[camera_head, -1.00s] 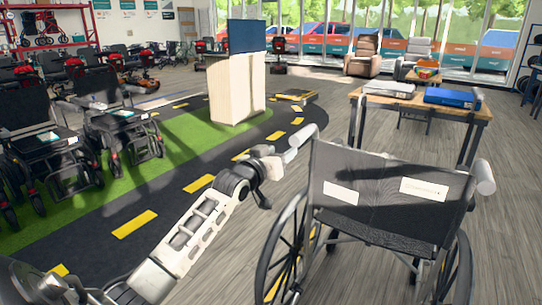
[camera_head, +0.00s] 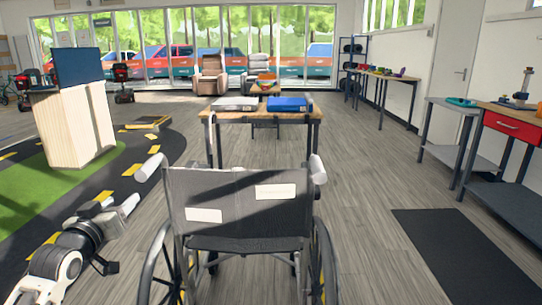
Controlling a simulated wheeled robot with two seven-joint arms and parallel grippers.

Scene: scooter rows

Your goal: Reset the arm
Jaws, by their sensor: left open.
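My left gripper (camera_head: 122,208) is in the lower left of the head view, open and empty. It is left of the wheelchair (camera_head: 240,208), below and apart from its left push handle (camera_head: 151,167). The wheelchair stands with its back to me, showing a dark backrest with two white labels. Its right push handle (camera_head: 318,169) is free. My right gripper is not in view.
A wooden table (camera_head: 262,114) with a blue case and a grey case stands beyond the wheelchair. A pale podium (camera_head: 75,125) is at the left. A dark mat (camera_head: 465,252) and a workbench with a red drawer (camera_head: 512,125) are at the right.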

